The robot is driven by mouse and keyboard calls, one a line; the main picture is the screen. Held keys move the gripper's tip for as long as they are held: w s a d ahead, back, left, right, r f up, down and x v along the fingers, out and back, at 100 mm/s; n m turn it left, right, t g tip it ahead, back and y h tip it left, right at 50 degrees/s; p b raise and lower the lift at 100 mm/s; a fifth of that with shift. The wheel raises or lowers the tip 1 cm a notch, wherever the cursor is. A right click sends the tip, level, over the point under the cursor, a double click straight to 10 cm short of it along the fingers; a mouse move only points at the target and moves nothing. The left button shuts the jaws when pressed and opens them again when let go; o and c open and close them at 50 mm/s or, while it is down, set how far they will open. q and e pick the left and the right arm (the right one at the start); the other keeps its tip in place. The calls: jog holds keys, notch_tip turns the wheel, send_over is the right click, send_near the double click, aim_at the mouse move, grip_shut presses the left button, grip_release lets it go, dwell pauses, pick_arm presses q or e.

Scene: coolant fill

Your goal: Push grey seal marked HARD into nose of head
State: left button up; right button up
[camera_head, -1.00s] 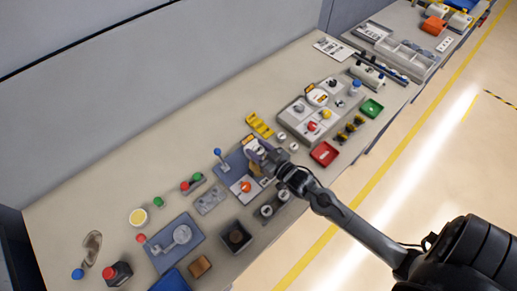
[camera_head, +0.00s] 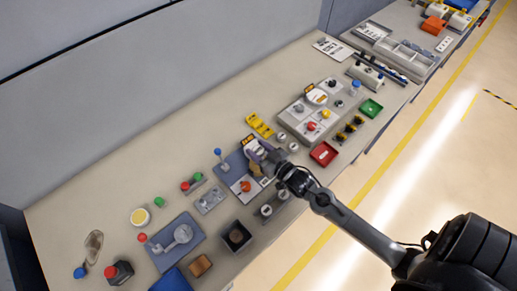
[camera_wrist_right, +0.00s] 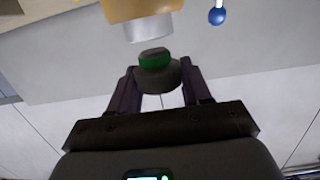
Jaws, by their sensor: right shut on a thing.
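My right gripper (camera_wrist_right: 158,76) is shut on a round grey piece (camera_wrist_right: 158,80) with a green band and a dark grey top. I take it for the grey seal; no HARD marking is readable. In the right wrist view, the head shows at the top as a tan body (camera_wrist_right: 138,8) with a silver nose (camera_wrist_right: 149,28). The grey top is just below the nose, with a narrow gap visible between them. In the head view, my right gripper (camera_head: 264,154) is over the blue-grey fixture plate (camera_head: 234,162) and hides much of the work. My left gripper is not in view.
A lever with a blue knob (camera_head: 217,152) stands close to the left of the gripper; the knob also shows in the right wrist view (camera_wrist_right: 216,16). A yellow rack (camera_head: 260,125), a red tray (camera_head: 323,154) and a dark open box (camera_head: 236,236) are nearby.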

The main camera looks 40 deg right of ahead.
dwell(0.3)
jog(key=shift+p, duration=0.45)
dwell(0.3)
jog(key=shift+f, duration=0.3)
dwell(0.4)
jog(key=shift+f+b, duration=0.8)
jog(key=shift+f, duration=0.2)
jog(key=o, duration=1.1)
jog(key=shift+s, duration=0.1)
jog(key=s+r, duration=0.1)
jog(key=s, duration=0.9)
jog(key=shift+s+r, duration=0.25)
jog(key=shift+r, duration=0.1)
